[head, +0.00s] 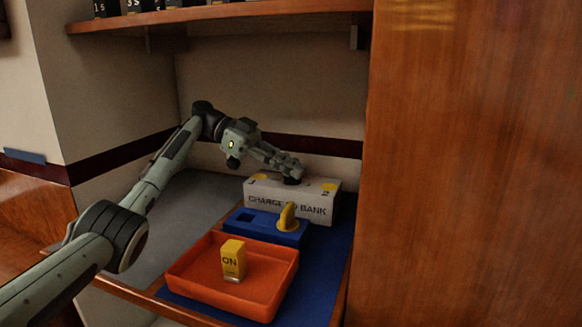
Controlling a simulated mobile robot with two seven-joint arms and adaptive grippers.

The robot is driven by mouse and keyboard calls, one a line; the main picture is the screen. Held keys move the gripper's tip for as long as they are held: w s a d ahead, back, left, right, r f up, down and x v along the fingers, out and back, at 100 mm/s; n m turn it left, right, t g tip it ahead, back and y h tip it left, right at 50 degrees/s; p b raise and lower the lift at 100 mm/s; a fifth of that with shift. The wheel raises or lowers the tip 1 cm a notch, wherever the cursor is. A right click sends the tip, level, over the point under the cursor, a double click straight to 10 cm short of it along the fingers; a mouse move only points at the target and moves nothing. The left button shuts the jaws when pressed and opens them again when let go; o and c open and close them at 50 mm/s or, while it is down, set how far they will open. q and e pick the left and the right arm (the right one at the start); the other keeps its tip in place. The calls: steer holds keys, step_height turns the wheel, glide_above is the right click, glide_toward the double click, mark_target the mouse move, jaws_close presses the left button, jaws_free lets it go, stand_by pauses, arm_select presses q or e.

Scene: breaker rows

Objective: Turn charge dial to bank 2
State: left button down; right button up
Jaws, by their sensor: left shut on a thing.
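The charge dial box (292,205) is a white block lettered "CHARGE TO BANK", standing at the back of the blue mat. Its top has a yellow mark by "1" at the left and a yellow mark by "2" (328,187) at the right. My left gripper (292,178) comes down onto the middle of the box top and is shut on the dial there. The gripper hides the dial, so I cannot tell which way it points. My right gripper is not in view.
In front of the box is a blue block (264,229) with a yellow lever (288,217). Nearer is an orange tray (218,294) holding a yellow "ON" block (233,262). A wooden panel (470,160) closes the right side. A shelf (220,13) hangs above.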

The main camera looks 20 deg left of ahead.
arm_select(q)
steer(key=shift+f, duration=0.2)
steer(key=c, duration=1.6)
jaws_free()
steer(key=shift+r, duration=0.1)
steer(key=v, duration=0.5)
steer(key=shift+a+r, duration=0.2)
steer(key=shift+a, duration=0.15)
steer(key=shift+v, duration=0.85)
steer(key=shift+s+f, duration=0.1)
